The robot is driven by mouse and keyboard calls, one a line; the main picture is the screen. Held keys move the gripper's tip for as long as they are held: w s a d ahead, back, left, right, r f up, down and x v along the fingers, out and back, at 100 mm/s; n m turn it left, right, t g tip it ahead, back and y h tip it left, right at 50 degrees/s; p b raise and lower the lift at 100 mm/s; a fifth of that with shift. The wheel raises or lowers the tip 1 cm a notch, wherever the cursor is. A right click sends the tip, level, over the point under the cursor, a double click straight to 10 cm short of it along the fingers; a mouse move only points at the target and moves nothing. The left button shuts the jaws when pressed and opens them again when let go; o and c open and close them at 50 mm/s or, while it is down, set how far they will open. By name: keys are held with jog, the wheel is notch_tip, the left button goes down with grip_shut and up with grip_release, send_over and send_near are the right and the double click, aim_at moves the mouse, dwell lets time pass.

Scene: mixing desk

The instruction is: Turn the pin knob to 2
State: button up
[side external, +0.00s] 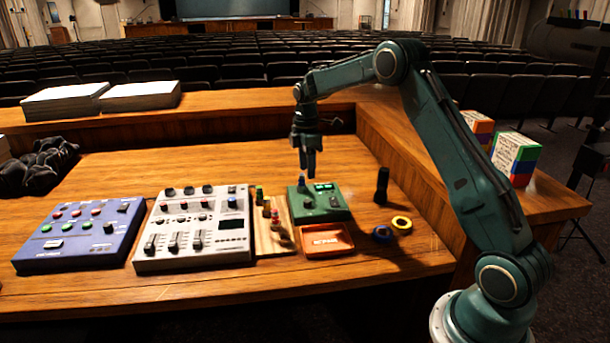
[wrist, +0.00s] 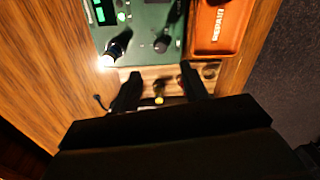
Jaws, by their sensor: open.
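The green box (side external: 318,204) stands on the desk right of a wooden strip, with lit green displays on top. It also shows at the top of the wrist view (wrist: 143,14). It carries a dark knob with a bluish-white top (side external: 302,186), seen with a bright tip in the wrist view (wrist: 118,45), and a small black knob (side external: 334,202), also in the wrist view (wrist: 161,45). I cannot tell which is the pin knob, and no scale is readable. My gripper (side external: 308,174) points down above the box's rear left part. Its fingers (wrist: 160,76) are apart and empty.
The wooden strip (side external: 268,240) holds several small coloured pegs. An orange tray (side external: 327,240) lies in front of the green box. A grey mixer (side external: 196,228) and blue panel (side external: 80,234) stand left. A black cylinder (side external: 382,186) and yellow ring (side external: 402,223) are right.

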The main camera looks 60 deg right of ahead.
aim_at(308, 201)
jog(key=f, duration=1)
jog(key=shift+s+a+f, duration=0.15)
jog(key=shift+s+a, duration=0.05)
jog(key=shift+s, duration=0.05)
grip_shut()
jog(key=shift+m, duration=0.4)
jog(key=m, duration=1.1)
jog(key=shift+s, duration=0.1)
dwell(0.3)
